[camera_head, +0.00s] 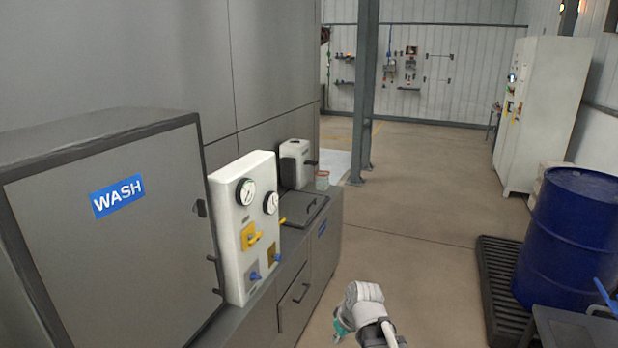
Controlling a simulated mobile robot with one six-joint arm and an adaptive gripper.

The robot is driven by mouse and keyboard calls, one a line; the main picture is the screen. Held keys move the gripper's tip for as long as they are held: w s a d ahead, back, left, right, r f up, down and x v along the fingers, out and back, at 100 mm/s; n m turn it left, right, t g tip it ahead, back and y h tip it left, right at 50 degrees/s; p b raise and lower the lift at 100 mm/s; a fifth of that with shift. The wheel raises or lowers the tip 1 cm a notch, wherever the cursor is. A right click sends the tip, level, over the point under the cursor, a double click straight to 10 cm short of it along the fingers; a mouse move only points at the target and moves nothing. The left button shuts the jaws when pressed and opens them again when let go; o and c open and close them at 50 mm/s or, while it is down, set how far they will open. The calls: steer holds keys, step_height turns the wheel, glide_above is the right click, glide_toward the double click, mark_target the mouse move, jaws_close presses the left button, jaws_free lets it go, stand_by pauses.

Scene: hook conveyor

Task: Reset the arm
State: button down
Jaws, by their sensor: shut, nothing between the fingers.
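Part of my arm (365,312) shows at the bottom middle, a light grey rounded joint with a dark ring and a small teal part at its left. It stands over the floor, to the right of the grey wash unit. No gripper fingers can be made out.
A grey cabinet marked WASH (110,240) and a white panel with gauges and valves (243,225) stand at the left. A blue drum (565,240) stands on a black pallet (497,285) at the right. A steel post (364,90) rises behind. The middle floor (430,220) is clear.

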steer(key=s+d+f+m+g+h+b, duration=0.1)
steer(key=s+d+f+m+g+h, duration=0.1)
steer(key=s+d+m, duration=0.4)
steer(key=d+h, duration=0.1)
steer(key=d, duration=0.2)
steer(key=shift+s+d+f, duration=0.3)
steer(key=shift+s+f, duration=0.05)
stand_by(0.6)
